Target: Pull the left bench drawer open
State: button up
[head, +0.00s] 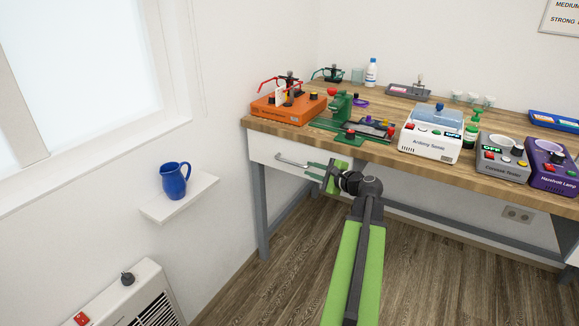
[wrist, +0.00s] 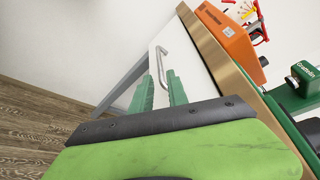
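The left bench drawer (head: 263,147) has a white front under the wooden top and looks shut. Its silver bar handle (head: 290,161) shows to the left of my gripper (head: 318,170) in the head view. In the wrist view the drawer front (wrist: 185,45) and the handle (wrist: 163,58) lie beyond my gripper (wrist: 160,75). My two green fingers are apart, with the near end of the handle showing in the gap between them. I see no finger closed on the bar. I cannot tell how deep the bar sits between the fingers. My wrist and arm hide the drawer's right part.
The wooden bench top (head: 380,150) carries an orange device (head: 288,107), a green device (head: 340,105) and several instruments. A grey bench leg (head: 260,210) stands at left. A wall shelf (head: 180,198) holds a blue jug (head: 174,180). The floor (head: 440,270) in front is clear.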

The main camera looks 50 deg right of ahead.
aim_at(293, 163)
jog(key=b+x, duration=0.2)
jog(key=x, duration=1)
jog(key=shift+w+f, duration=0.15)
jog(key=shift+w, duration=0.2)
grip_shut()
dwell(0.6)
